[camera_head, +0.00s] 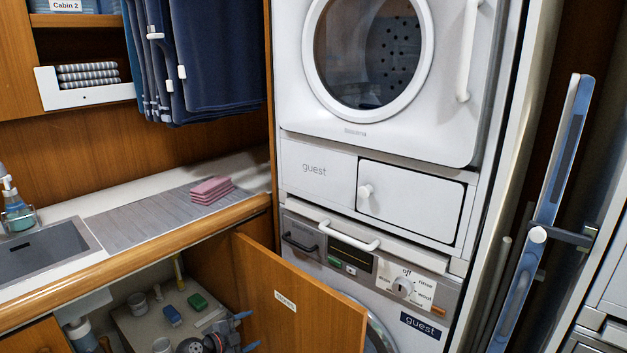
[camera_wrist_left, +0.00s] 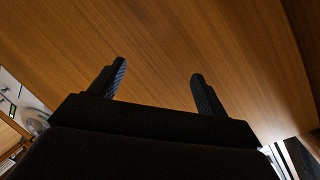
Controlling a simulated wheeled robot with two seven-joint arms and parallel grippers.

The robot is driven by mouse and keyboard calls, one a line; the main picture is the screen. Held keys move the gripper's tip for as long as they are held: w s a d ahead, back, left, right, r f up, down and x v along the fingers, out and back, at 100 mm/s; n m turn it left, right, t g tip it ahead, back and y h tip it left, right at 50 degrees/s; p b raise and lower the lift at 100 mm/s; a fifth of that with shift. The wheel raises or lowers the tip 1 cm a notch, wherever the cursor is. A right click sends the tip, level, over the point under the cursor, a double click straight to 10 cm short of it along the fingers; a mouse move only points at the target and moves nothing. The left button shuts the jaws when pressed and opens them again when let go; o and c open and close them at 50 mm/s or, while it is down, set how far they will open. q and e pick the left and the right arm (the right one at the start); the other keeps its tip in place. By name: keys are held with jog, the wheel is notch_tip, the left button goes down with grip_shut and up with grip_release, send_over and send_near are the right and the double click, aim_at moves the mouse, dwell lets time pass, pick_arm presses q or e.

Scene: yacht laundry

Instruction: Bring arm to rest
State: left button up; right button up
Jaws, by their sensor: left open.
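My left gripper (camera_head: 246,331) is low at the bottom of the head view, by the open under-counter cabinet and left of its swung-out wooden door (camera_head: 300,299). In the left wrist view the same gripper (camera_wrist_left: 159,82) has its two dark fingers spread wide with nothing between them. A broad wooden surface (camera_wrist_left: 200,35) fills most of that view beyond the fingertips. Most of my left arm is out of the head view. My right gripper is in neither view.
A washer (camera_head: 395,310) and dryer (camera_head: 385,125) stand stacked right of the door. The cabinet shelf (camera_head: 140,325) holds a blue block (camera_head: 172,316), a green block (camera_head: 197,302) and cups. Above are the sink (camera_head: 40,252) and folded pink cloths (camera_head: 212,190).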

pick_arm(q)
jog(key=s+d+r+n+t+y+p, duration=0.2)
jog(key=s+r+n+t, duration=0.3)
jog(key=r+t, duration=0.15)
jog(key=s+a+r+n+y+p, duration=0.2)
jog(key=s+a+n+y, duration=0.1)
jog(key=s+n+y, duration=0.6)
jog(key=s+d+n+g+p, duration=0.1)
jog(key=s+g, duration=0.4)
jog(key=s, duration=0.7)
jog(key=s+d+f+n+g+h+p, duration=0.1)
jog(key=s+d+g, duration=0.3)
jog(key=s, duration=0.8)
jog(key=s+d+f+n+g+h+p, duration=0.1)
jog(key=s+g, duration=0.5)
jog(key=s, duration=0.7)
jog(key=shift+d+p, duration=0.35)
jog(key=shift+d, duration=0.3)
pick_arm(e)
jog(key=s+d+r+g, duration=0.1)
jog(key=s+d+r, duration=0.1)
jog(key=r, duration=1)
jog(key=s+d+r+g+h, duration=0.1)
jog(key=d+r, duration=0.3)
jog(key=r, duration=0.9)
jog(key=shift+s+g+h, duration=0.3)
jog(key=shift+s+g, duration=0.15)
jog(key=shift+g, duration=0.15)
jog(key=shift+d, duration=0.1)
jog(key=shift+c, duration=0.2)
